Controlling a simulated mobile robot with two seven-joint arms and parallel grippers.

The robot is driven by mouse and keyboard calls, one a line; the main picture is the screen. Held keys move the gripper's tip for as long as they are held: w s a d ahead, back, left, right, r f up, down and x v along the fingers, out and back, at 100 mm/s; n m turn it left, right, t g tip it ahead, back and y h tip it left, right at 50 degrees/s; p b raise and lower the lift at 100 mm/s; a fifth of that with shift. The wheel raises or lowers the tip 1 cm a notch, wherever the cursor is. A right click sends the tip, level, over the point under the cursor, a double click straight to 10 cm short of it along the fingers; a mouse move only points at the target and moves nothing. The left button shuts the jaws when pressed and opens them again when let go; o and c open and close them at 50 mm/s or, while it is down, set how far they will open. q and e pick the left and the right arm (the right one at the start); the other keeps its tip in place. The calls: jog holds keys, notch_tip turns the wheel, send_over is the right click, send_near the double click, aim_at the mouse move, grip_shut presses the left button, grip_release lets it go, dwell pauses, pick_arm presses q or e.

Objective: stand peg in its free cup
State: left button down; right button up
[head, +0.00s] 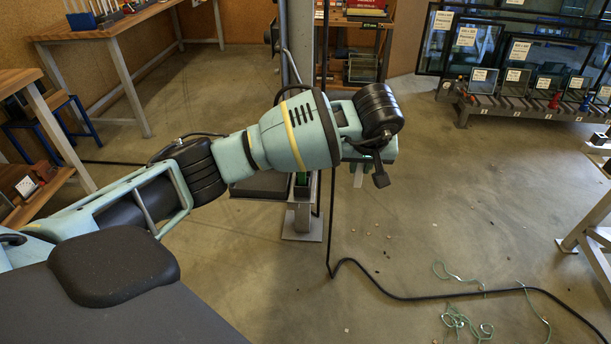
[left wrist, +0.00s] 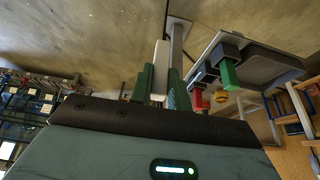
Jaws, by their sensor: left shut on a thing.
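My left gripper (left wrist: 161,84) is shut on a white peg (left wrist: 160,62), which sticks out past its green fingers in the left wrist view. In the head view my left gripper (head: 372,165) hangs at the arm's end, its fingers mostly hidden by the wrist. A grey tray (left wrist: 268,66) with dark square cups stands to the right of the held peg, apart from it. A green peg (left wrist: 229,74) and a red peg (left wrist: 198,99) are at the cups. Which cup is free is not clear. In the head view the tray (head: 262,186) is largely behind my arm. My right gripper is not in view.
A grey post (head: 302,218) stands on the floor under the tray. A black cable (head: 400,297) and green string (head: 460,322) lie on the floor. Workbenches (head: 105,34) stand at the left, a glass-frame rack (head: 510,103) at the back right. The middle floor is mostly clear.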

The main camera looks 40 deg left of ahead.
pick_arm(q)
jog(key=a+f, duration=0.1)
jog(key=a, duration=0.4)
jog(key=a+f+p, duration=0.1)
jog(key=a+f, duration=0.1)
jog(key=a, duration=0.3)
jog(key=a+f, duration=0.2)
jog(key=a, duration=0.4)
jog(key=shift+w+p, duration=0.3)
jog(key=shift+w, duration=0.1)
jog(key=shift+f, duration=0.2)
jog(key=c, duration=1.3)
grip_release()
jog(key=shift+c, duration=0.2)
jog(key=shift+r, duration=0.1)
